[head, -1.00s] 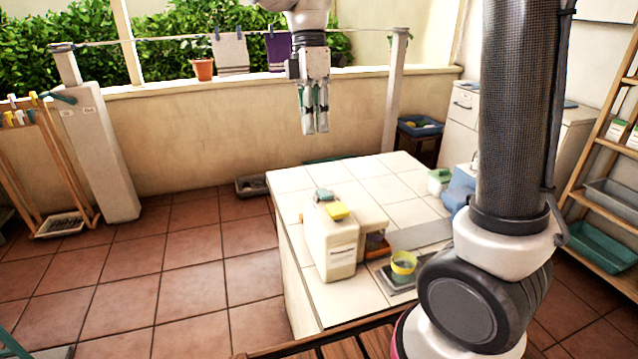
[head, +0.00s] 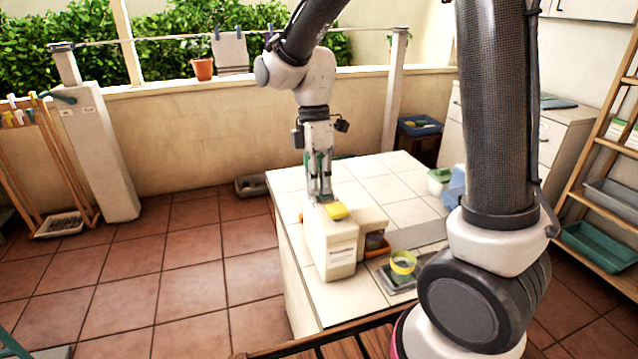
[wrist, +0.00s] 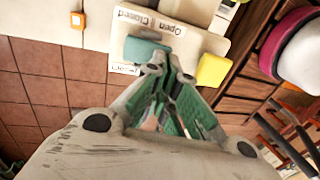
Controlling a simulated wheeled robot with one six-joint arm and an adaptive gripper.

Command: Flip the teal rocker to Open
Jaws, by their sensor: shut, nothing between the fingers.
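The teal rocker (wrist: 146,51) is on top of a cream dispenser box (head: 330,246), beside a label (wrist: 150,20) reading Open and Closed. I cannot tell which way the rocker is tipped. My gripper (head: 319,199) points down over the box top, shut and empty. In the wrist view its fingertips (wrist: 170,64) are at the teal rocker's edge; contact is unclear. In the head view the fingers mostly hide the rocker.
The box stands on a white tiled counter (head: 385,185).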

